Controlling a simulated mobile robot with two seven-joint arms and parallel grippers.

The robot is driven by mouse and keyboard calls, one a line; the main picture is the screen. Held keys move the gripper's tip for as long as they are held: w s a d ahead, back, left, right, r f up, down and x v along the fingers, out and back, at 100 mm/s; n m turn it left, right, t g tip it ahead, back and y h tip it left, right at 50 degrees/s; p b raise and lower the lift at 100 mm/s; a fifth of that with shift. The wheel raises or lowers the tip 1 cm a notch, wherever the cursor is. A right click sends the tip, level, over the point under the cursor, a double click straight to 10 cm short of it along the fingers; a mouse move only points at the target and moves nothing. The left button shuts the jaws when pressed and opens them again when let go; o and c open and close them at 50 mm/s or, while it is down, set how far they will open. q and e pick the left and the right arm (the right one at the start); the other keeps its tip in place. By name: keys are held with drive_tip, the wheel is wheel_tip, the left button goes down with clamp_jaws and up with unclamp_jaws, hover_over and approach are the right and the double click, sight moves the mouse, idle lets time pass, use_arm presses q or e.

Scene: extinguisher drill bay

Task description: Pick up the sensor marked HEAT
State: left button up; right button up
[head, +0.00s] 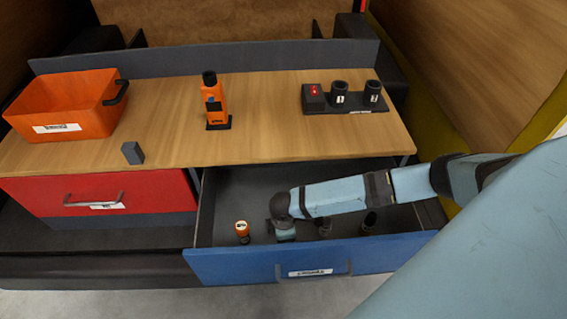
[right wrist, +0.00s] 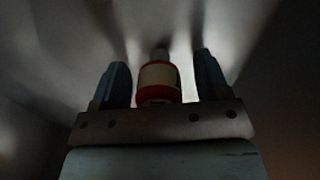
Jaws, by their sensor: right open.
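My right gripper (head: 284,235) reaches down into the open blue drawer (head: 310,262). In the right wrist view its two fingers are open (right wrist: 161,62), one on each side of a red cylinder with a cream label (right wrist: 158,78). The label cannot be read, so I cannot tell whether this is the HEAT sensor. An orange cylinder with a pale top (head: 242,229) stands in the drawer to the left of the gripper. Dark cylinders (head: 370,221) stand to its right, one partly hidden by my arm. My left gripper is not in view.
On the wooden bench (head: 270,125) stand an orange bin (head: 62,108), an orange bottle (head: 214,102), a small grey block (head: 132,153) and a black holder (head: 345,107) with dark cups. The red drawer (head: 98,194) at left is shut. The blue drawer's front wall is close to the gripper.

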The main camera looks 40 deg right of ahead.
drive_tip(key=c, duration=1)
